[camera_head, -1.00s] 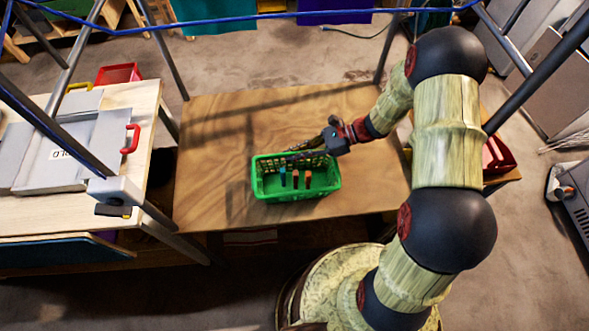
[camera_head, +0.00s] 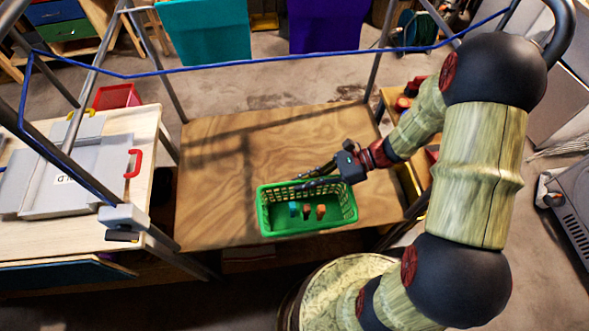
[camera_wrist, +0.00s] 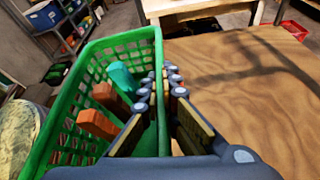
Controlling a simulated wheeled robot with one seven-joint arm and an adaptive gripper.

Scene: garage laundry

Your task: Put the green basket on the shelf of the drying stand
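The green basket (camera_head: 283,228) sits on the wooden board (camera_head: 225,170) between the metal legs of the drying stand (camera_head: 172,88), close to the board's front edge. Three small items lie in it, one teal (camera_wrist: 121,76) and two orange (camera_wrist: 97,124). My gripper (camera_head: 318,176) is at the basket's back wall. In the wrist view my gripper (camera_wrist: 160,88) has its fingers apart, one inside the basket and one outside, with the wall (camera_wrist: 158,55) between them. Neither finger clearly presses on the wall. The fingers hide part of the basket's inside.
A table with a grey case (camera_head: 75,180) stands at the left, a red bin (camera_head: 118,96) behind it. Blue line (camera_head: 250,66) runs across the stand above the board. Teal (camera_head: 205,30) and purple (camera_head: 325,25) pieces are at the back. The board's back and left are bare.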

